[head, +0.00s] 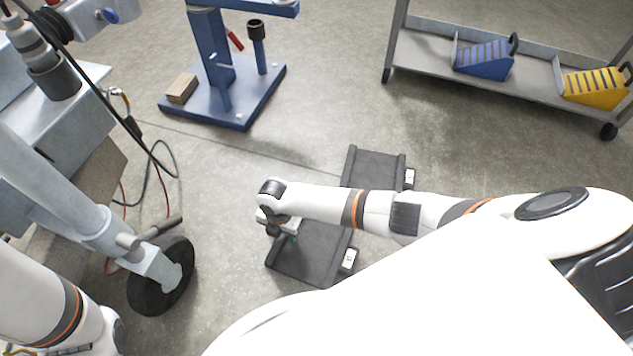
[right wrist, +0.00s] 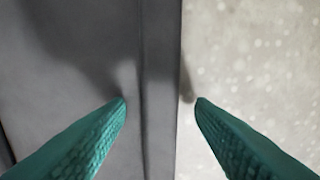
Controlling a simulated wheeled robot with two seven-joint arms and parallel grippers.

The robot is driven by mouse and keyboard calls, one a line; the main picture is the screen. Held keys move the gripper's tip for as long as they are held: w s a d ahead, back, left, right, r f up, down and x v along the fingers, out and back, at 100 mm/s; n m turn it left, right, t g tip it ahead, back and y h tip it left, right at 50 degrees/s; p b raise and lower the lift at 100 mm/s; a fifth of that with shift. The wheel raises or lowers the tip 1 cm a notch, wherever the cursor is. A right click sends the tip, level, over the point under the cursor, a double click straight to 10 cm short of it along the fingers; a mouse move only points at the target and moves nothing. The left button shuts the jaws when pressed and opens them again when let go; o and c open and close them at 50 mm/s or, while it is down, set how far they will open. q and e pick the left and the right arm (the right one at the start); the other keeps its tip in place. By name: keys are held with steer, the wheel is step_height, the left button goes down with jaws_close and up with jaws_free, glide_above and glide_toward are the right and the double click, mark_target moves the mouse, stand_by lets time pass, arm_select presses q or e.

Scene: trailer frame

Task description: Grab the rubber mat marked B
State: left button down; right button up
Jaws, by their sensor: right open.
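Two dark grey rubber mats with raised edges lie on the concrete floor in the head view. The nearer mat (head: 312,255) has a small white tag (head: 349,259) at its right edge. The farther mat (head: 376,166) has a similar tag (head: 410,177). The letters on both are too small to read. My right gripper (head: 277,229) is over the left part of the nearer mat, partly hidden by its own wrist. In the right wrist view its green fingers (right wrist: 161,101) are open and empty, on either side of a mat's raised edge (right wrist: 160,60). My left gripper is not visible.
A trailer frame with a jockey wheel (head: 160,278) and hanging cables stands at left. A blue stand (head: 222,100) is at the back. A grey cart (head: 430,65) at back right holds a blue chock (head: 484,60) and a yellow chock (head: 594,88). Floor between is clear.

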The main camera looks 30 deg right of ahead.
jaws_close()
steer(key=shift+r, duration=0.1)
stand_by(0.3)
